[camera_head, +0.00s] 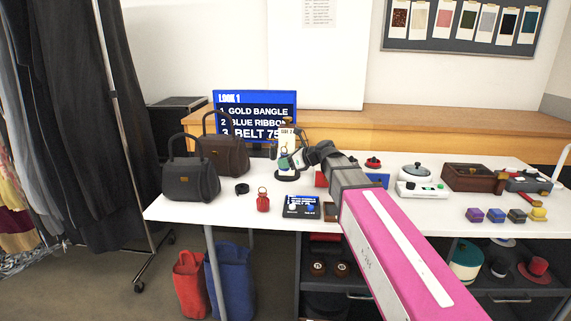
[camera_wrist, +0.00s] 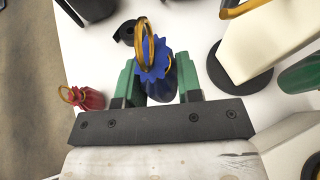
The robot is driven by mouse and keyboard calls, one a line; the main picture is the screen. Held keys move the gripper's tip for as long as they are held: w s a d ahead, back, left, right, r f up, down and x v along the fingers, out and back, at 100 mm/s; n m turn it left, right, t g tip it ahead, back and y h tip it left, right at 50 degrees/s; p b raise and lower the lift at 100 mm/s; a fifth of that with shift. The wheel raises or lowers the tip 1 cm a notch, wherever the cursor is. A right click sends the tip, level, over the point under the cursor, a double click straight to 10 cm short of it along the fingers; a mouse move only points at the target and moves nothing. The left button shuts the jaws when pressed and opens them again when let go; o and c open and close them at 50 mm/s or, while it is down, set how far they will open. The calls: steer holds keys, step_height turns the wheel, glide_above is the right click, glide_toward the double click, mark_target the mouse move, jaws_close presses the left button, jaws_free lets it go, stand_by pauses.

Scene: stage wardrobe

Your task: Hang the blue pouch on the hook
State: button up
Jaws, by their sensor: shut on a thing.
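The blue pouch (camera_wrist: 158,68) has a scalloped top and a gold ring that stands up from it. My gripper (camera_wrist: 157,80) is shut on the pouch, one green finger on each side of it. In the head view my gripper (camera_head: 286,163) is beside the hook stand above the white table, and the pouch is too small and covered to make out clearly. The hook stand (camera_wrist: 250,52) has a cream post and a dark round base; a brass hook (camera_wrist: 240,9) shows at the top edge of the wrist view, right of the pouch and apart from it.
A red pouch (camera_head: 263,203) stands on the white table (camera_head: 180,209) near its front edge. A black tape roll (camera_head: 242,188) and two handbags (camera_head: 191,180) are to the left. A small dark display (camera_head: 301,206) lies right of the red pouch. Boxes and a scale crowd the right.

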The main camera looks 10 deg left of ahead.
steer(key=shift+w+a+f, duration=0.1)
steer(key=shift+w+f, duration=0.05)
steer(key=shift+w, duration=1.5)
steer(key=shift+w+a+f, duration=0.1)
steer(key=shift+w, duration=1.55)
steer(key=shift+w+f, duration=0.45)
steer(key=shift+w, duration=0.15)
steer(key=shift+w+f, duration=0.1)
steer(key=shift+w, duration=0.05)
steer(key=o, duration=0.9)
steer(key=shift+w, duration=0.1)
steer(key=shift+c, duration=0.2)
